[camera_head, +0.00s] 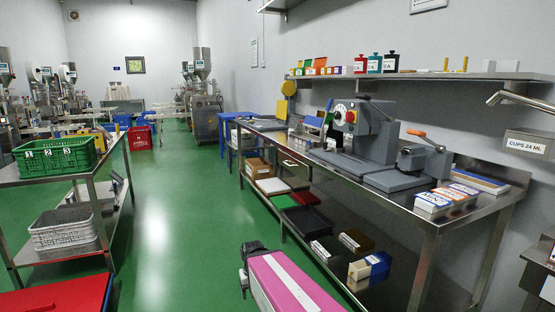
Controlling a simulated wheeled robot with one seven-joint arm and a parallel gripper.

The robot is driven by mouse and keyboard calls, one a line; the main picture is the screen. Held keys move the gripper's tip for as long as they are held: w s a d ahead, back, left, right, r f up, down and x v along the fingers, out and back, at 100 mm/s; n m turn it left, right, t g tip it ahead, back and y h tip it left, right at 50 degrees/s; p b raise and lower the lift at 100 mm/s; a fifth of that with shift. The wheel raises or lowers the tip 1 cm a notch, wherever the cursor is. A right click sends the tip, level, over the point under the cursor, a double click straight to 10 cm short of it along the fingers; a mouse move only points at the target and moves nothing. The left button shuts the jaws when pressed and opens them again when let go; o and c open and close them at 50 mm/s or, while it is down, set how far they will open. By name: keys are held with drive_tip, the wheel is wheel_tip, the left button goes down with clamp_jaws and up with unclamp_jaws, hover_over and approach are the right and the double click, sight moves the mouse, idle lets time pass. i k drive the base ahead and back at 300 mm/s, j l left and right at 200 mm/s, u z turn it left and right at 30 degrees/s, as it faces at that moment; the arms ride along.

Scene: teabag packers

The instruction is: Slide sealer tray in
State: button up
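A grey bench machine with a red knob (376,131), which looks like the sealer, stands on the steel bench. A flat grey plate (338,160) sticks out from its front low down; I take it for the tray, but cannot tell how far out it is. A smaller grey machine with an orange-tipped lever (421,158) stands to its right, with its own flat plate (394,181). A dark jointed part, seemingly my gripper (247,268), is at the bottom centre, below and apart from the bench. Its fingers are not clear.
A pink and white block (290,284) fills the bottom centre beside the dark part. Small boxes (440,203) lie at the bench's right front. The lower shelf holds trays and boxes (370,265). A cart with a green crate (55,156) stands left. Green floor (165,225) between is clear.

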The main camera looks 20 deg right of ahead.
sight(326, 147)
drive_tip(key=i+j, duration=0.3)
drive_tip(key=i+j+z, duration=0.1)
drive_tip(key=z, duration=0.25)
drive_tip(key=i+j+z, duration=0.1)
drive_tip(key=z, duration=0.25)
drive_tip(key=i+j+z, duration=0.1)
drive_tip(key=z, duration=0.25)
